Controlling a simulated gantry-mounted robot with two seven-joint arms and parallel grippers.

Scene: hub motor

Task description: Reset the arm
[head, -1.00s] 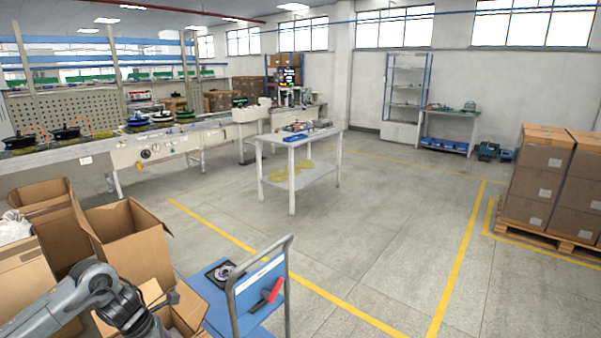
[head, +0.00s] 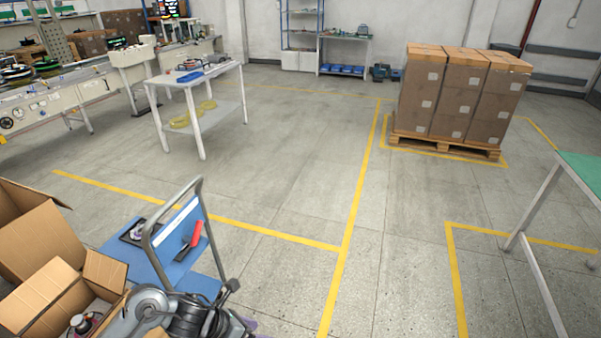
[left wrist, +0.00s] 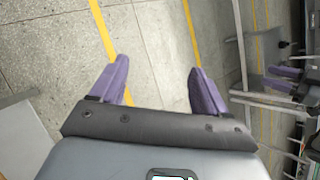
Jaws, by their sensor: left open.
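My left arm (head: 185,316) enters the head view at the bottom, in front of the blue trolley. Its gripper is mostly cut off there by the lower edge, with a bit of purple at its side. In the left wrist view my left gripper (left wrist: 153,82) shows two purple fingers wide apart, with only bare floor between them and nothing held. At the right edge of that view, small purple fingers (left wrist: 287,78) on dark links look like my right gripper; how far apart they are is unclear.
A blue trolley (head: 133,262) with a grey handle and a red-handled tool (head: 194,238) stands close by. Open cardboard boxes (head: 38,240) are at left. A white table (head: 172,78), stacked cartons (head: 460,95) and a green-topped table (head: 583,172) stand further off. The middle floor is clear.

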